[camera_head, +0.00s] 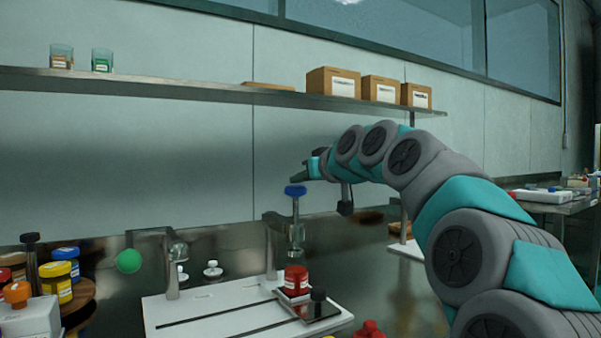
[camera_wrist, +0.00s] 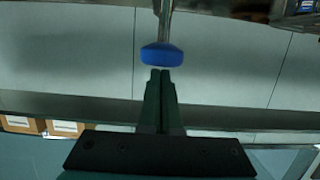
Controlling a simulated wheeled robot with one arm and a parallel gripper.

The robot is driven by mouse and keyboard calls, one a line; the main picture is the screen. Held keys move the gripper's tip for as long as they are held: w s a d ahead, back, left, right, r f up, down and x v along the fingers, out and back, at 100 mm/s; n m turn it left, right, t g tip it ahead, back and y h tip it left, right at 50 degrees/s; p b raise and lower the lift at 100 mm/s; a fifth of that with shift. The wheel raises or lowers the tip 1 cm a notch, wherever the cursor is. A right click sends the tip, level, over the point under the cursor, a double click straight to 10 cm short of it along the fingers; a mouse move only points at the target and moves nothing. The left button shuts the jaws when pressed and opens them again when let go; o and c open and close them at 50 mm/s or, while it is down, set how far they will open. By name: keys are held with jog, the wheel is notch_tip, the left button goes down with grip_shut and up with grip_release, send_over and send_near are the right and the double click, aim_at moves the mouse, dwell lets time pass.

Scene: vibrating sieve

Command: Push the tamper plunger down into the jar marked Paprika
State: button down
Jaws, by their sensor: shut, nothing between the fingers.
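The tamper plunger has a blue knob (camera_head: 295,190) on a metal rod (camera_head: 295,212), upright at the middle of the head view. Below the rod stands a red jar (camera_head: 296,280) on the white base; its label is too small to read, so I cannot confirm Paprika. My gripper (camera_head: 300,173) is shut and empty, close above the blue knob. In the wrist view the shut fingertips (camera_wrist: 160,73) point at the blue knob (camera_wrist: 161,55) with at most a small gap; I cannot tell whether they touch.
The white base (camera_head: 205,310) carries the metal posts and a dark plate with a black knob (camera_head: 318,295). A green ball (camera_head: 129,261) hangs to the left. Yellow jars (camera_head: 56,283) stand at far left. A shelf (camera_head: 180,87) with boxes runs above.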

jog(key=shift+f, duration=0.1)
notch_tip(320, 180, down, 6)
jog(key=b, duration=0.5)
dwell(0.4)
notch_tip(320, 180, up, 4)
jog(key=p, duration=0.2)
jog(key=shift+s+p, duration=0.1)
jog(key=shift+p, duration=0.2)
jog(key=shift+s+d+r, duration=0.2)
jog(key=shift+s+d, duration=0.05)
jog(key=v, duration=0.9)
jog(key=shift+b, duration=0.45)
jog(key=shift+s+d, duration=0.1)
jog(key=shift+d, duration=0.05)
